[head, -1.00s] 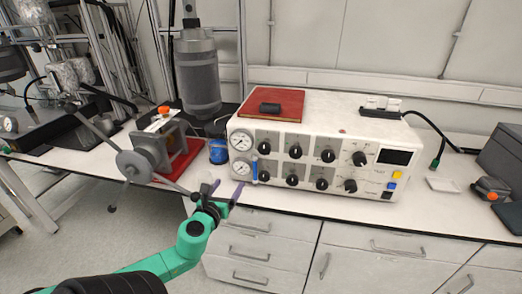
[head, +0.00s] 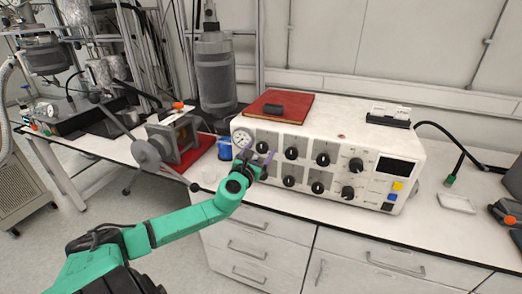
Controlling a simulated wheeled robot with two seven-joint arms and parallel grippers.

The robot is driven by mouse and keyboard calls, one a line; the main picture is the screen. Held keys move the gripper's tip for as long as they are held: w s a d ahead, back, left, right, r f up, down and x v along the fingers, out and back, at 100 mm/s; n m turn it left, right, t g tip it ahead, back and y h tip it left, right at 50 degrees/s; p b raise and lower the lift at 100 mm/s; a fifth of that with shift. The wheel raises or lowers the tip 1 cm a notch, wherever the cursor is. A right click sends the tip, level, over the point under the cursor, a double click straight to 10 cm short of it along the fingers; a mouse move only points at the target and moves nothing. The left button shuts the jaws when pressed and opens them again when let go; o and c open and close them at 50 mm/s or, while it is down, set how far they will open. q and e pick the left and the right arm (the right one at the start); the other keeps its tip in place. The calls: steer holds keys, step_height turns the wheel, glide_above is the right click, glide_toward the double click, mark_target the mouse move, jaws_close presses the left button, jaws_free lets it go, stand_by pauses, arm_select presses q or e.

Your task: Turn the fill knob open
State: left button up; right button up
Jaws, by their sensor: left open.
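The white control box (head: 330,193) stands on the bench with two rows of black knobs on its front panel. The upper row has knobs at the left (head: 262,147), the middle (head: 291,153) and the right (head: 323,160); larger knobs sit further right. Labels are too small to read, so I cannot tell which is the fill knob. My left gripper (head: 257,156) is open in front of the panel's left end, close to the upper-left knob. I cannot tell whether it touches. It hides the lower gauge and the panel's lower-left part. My right gripper is not in view.
A red book (head: 280,104) with a small black object lies on the box. A grey cylinder (head: 215,80) stands behind it.

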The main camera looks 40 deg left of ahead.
arm_select(q)
steer(key=shift+w+a, duration=0.15)
steer(key=shift+w, duration=0.15)
jaws_close()
